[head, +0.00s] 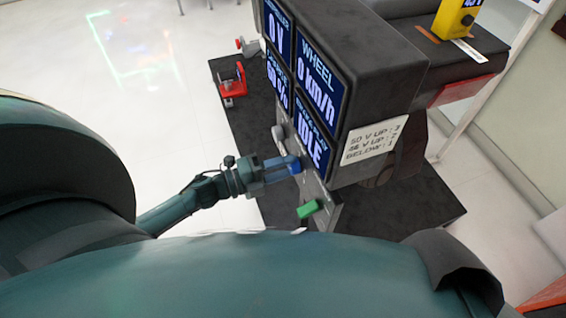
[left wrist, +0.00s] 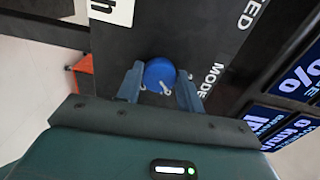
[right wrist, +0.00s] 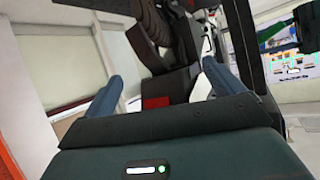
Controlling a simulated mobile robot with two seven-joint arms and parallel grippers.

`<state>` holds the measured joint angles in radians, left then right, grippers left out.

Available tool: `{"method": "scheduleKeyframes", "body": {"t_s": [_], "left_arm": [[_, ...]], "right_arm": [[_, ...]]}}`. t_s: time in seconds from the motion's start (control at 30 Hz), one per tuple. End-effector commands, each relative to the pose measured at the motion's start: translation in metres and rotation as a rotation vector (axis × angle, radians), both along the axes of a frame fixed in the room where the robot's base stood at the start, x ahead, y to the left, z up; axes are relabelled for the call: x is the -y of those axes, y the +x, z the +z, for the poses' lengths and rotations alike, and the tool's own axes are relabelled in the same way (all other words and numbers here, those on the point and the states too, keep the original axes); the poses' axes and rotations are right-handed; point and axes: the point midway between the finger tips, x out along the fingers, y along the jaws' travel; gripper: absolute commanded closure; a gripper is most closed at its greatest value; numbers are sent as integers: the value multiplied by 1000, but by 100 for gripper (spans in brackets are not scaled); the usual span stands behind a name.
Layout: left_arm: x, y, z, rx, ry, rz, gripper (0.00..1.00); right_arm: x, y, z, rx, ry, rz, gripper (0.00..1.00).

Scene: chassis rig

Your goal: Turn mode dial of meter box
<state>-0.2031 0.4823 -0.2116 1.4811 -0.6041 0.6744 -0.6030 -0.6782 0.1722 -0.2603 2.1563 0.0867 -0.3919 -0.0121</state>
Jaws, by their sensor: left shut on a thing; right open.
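The dark meter box (head: 395,75) carries several blue display screens, reading "WHEEL 0 km/h" (head: 318,78) and one ending in "IDLE" (head: 311,142). The blue mode dial (left wrist: 160,74) sits on a dark panel beside the label "MODE" (left wrist: 212,80), with a small white pointer on it. My left gripper (left wrist: 160,84) has its two fingers on either side of the dial and is shut on it. In the head view my left gripper (head: 284,169) reaches the panel below the screens. My right gripper (right wrist: 165,78) is open and empty, away from the dial.
A red clamp (head: 232,85) and yellow device (head: 456,18) stand farther off. Floor is clear at left.

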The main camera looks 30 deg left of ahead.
Motion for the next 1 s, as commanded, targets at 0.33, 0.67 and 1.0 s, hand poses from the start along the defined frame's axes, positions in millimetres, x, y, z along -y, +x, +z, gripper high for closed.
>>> {"method": "scheduleKeyframes", "body": {"t_s": [0.33, 0.67, 1.0], "left_arm": [[-1, 0, 0, -220, -244, 2, 86], [0, 0, -2, -395, -443, 2, 86], [0, -1, -3, -492, -552, 1, 86]], "right_arm": [[2, -4, 5, -13, -35, 13, 6], [3, -3, 13, -7, -53, 20, 6], [3, -2, 15, -5, -64, 23, 6]]}}
